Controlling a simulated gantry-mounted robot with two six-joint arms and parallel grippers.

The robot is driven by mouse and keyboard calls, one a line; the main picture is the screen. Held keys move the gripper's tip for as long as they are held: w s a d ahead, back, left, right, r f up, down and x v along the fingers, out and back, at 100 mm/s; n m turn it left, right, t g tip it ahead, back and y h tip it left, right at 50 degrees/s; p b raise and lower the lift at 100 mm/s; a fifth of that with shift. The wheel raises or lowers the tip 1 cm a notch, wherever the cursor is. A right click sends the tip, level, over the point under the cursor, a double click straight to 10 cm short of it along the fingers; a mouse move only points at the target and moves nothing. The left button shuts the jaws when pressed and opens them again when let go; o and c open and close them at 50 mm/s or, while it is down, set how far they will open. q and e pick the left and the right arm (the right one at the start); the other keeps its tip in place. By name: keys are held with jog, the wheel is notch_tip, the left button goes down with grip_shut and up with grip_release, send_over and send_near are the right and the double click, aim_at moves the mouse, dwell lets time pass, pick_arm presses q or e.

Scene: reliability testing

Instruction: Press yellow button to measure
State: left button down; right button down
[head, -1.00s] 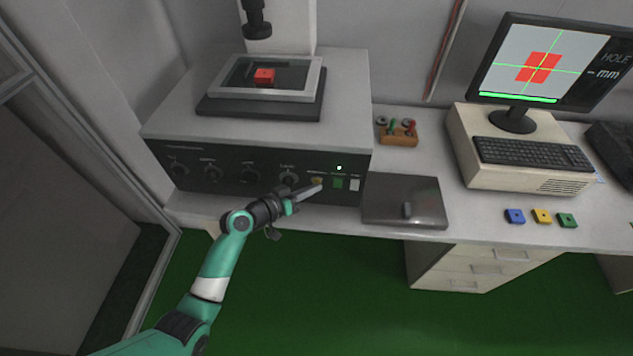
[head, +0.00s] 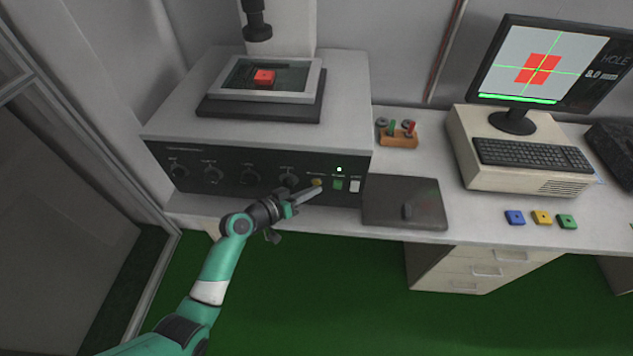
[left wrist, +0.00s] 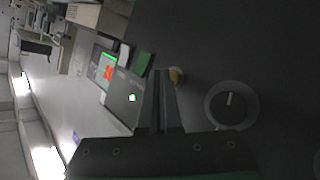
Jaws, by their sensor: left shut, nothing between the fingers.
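The yellow button (head: 317,182) is on the dark front panel of the measuring machine (head: 255,120), left of a green button (head: 338,184) and a white button (head: 354,186). My left gripper (head: 320,189) is shut and empty, its fingertips just below the yellow button in the head view. In the left wrist view the yellow button (left wrist: 177,76) shows just right of the closed fingers (left wrist: 161,75); I cannot tell whether they touch it. A red block (head: 264,77) sits on the machine's stage. The monitor (head: 550,62) shows a red shape, a green crosshair and "8.0 mm". My right gripper is out of view.
Dark knobs (head: 249,176) line the panel left of the buttons. A flat dark plate (head: 403,202) lies right of the machine. Blue (head: 515,217), yellow (head: 541,217) and green (head: 567,221) blocks lie near the table's front edge. A keyboard (head: 545,156) stands below the monitor.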

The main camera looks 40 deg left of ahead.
pick_arm(q)
jog(key=shift+s+d, duration=0.2)
jog(key=shift+s, duration=0.1)
jog(key=shift+s+d+p, duration=0.65)
jog(key=shift+s+d, duration=0.15)
jog(key=shift+s, duration=0.2)
jog(key=shift+s+d+p, duration=0.6)
jog(key=shift+s+d, duration=0.15)
jog(key=shift+s, duration=0.2)
